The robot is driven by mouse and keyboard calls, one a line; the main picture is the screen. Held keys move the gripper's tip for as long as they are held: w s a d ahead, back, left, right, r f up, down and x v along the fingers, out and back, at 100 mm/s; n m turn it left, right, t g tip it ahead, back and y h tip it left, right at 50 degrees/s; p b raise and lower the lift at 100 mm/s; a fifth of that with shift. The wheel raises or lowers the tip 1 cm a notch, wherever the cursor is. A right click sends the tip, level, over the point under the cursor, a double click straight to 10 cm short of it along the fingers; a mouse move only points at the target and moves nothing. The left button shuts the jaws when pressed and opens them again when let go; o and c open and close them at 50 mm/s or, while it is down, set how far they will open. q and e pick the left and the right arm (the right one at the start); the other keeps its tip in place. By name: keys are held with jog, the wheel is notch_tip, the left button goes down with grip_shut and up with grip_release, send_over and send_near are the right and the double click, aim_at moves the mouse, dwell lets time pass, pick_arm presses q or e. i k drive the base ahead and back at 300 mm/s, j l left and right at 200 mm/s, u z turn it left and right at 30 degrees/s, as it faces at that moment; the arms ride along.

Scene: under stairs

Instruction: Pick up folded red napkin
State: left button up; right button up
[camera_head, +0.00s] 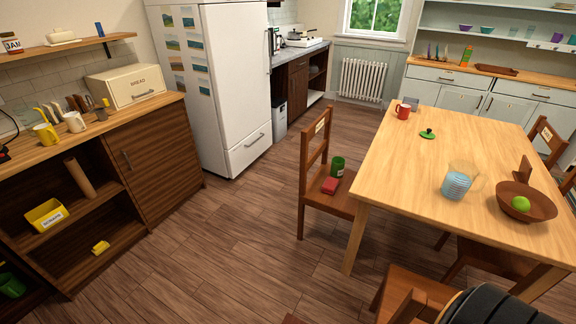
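A small folded red item (330,185), which looks like the red napkin, lies on the seat of a wooden chair (316,205) left of the table. A green can-like cup (338,167) stands close behind it on the same seat. The chair's back rises on the left side of the seat. Neither of my grippers is in view.
The plank floor (230,235) between cabinet and chair is clear.

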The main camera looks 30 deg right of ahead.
aim_at(330, 185)
jog(key=i+z, duration=0.35)
jog(key=i, duration=0.25)
jog(key=i+j+z, duration=0.35)
jog(key=i, duration=0.25)
jog(key=l, duration=0.05)
